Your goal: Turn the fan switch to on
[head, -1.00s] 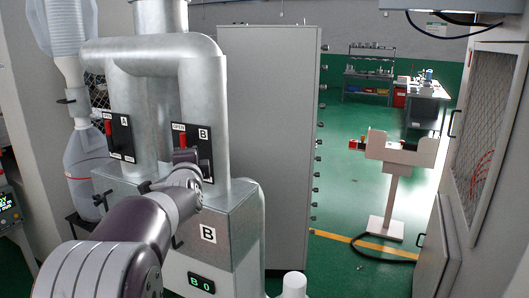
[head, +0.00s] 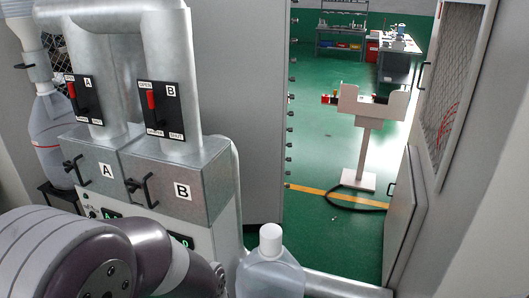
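I cannot pick out a fan switch for certain. The machine's white front (head: 226,239) carries small controls and green displays at its left, partly covered by my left arm. Above it, lever panel A (head: 84,105) and lever panel B (head: 170,108) each have a red handle pointing up, towards the OPEN label where it is readable. My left arm comes in across the bottom left, in front of the machine. Its gripper is hidden or out of frame. My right gripper is not in view.
Grey boxes A (head: 107,168) and B (head: 205,178) have black latches in front. A clear jug with a white cap (head: 271,240) stands at the bottom middle. A grey cabinet (head: 237,110) stands behind. A stand (head: 365,150) stands on open green floor to the right.

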